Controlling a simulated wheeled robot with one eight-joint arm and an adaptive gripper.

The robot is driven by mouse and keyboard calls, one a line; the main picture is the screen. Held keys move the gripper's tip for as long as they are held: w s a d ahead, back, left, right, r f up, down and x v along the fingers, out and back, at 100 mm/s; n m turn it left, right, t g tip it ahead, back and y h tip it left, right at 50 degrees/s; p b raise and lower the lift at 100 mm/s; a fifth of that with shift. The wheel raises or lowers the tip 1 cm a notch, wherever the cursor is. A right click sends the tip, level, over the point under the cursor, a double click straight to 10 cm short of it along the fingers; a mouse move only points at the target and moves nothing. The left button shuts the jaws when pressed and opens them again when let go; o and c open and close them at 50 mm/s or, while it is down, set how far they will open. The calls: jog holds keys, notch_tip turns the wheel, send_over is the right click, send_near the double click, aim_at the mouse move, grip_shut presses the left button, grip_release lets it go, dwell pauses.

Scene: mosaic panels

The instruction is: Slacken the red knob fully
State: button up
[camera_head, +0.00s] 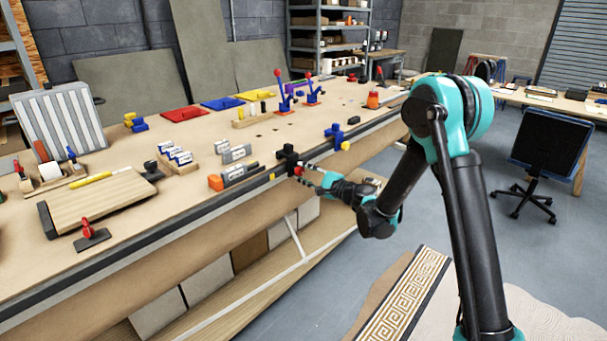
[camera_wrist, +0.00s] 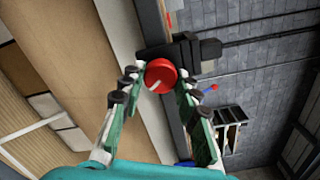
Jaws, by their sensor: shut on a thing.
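The red knob (camera_wrist: 160,76) shows in the wrist view as a round red disc with a pale line on its face. It sits on a black clamp body (camera_wrist: 186,50) at the bench edge. In the head view my gripper (camera_head: 312,177) reaches the knob from the right. The exact finger contact is partly hidden.
The wooden bench (camera_head: 230,205) runs along the left with a dark rail on its front edge. A blue clamp (camera_head: 338,134) sits further along that edge. An orange-and-grey tool (camera_head: 232,176) lies left of the black clamp.

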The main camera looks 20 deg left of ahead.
jog(key=n, duration=0.5)
jog(key=shift+n, duration=0.3)
jog(key=n, duration=0.5)
jog(key=shift+n, duration=0.4)
jog(key=o, duration=1.1)
jog(key=shift+d, duration=0.1)
jog(key=shift+o, duration=0.2)
jog(key=v, duration=1.2)
